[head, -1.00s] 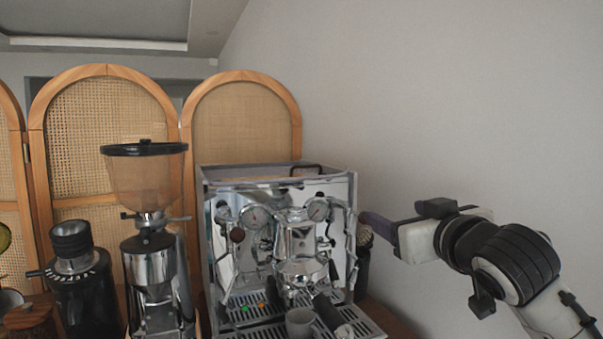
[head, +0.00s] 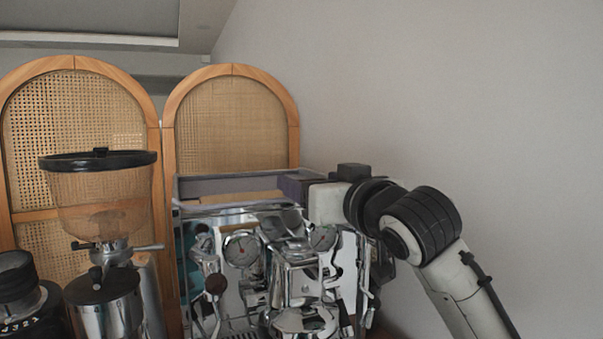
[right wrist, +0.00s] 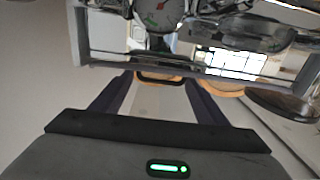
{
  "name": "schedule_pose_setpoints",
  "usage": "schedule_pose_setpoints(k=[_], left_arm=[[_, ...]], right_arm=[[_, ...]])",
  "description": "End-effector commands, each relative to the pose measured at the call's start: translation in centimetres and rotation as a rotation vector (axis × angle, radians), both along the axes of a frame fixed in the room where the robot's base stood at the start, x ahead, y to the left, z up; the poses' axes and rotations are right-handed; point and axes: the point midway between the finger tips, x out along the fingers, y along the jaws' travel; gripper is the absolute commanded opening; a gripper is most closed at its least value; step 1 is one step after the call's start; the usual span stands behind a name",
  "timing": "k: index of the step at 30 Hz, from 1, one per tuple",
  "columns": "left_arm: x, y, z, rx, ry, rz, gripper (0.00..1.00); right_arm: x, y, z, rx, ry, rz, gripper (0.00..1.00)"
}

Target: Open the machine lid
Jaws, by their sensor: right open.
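The chrome espresso machine (head: 300,275) stands at the lower middle of the head view, with a raised rail (head: 215,182) around its top. My right gripper (head: 287,187) is at the right part of that top, level with the rail, pointing left. Its body hides the black handle in the head view. In the right wrist view the gripper (right wrist: 152,85) is open, with its two dark fingers apart. The black handle (right wrist: 158,80) shows between the fingertips, just below the machine's edge in that picture. I cannot tell whether it is touched. My left gripper is out of view.
A grinder with a clear hopper (head: 100,195) stands left of the machine, and a black grinder (head: 22,300) is at the far left edge. Arched cane screens (head: 235,120) stand behind. A plain wall (head: 450,110) is at the right, with free room above the machine.

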Motion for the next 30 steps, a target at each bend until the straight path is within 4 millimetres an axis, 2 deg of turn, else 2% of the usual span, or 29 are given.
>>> schedule_pose_setpoints(k=[3,9,21,27,30], left_arm=[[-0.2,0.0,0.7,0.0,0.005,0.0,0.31],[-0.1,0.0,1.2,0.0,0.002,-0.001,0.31],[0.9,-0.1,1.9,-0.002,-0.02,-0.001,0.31],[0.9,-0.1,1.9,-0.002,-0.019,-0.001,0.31],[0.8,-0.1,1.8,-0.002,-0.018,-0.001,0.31]], right_arm=[[2.2,0.7,0.2,-0.001,0.004,0.0,0.67],[4.4,1.4,0.1,0.0,0.001,0.0,0.67],[5.0,1.7,0.0,-0.001,0.0,0.0,0.67],[5.1,1.6,0.0,-0.001,0.0,-0.001,0.34],[5.1,1.6,0.0,-0.001,0.0,-0.001,0.2]])
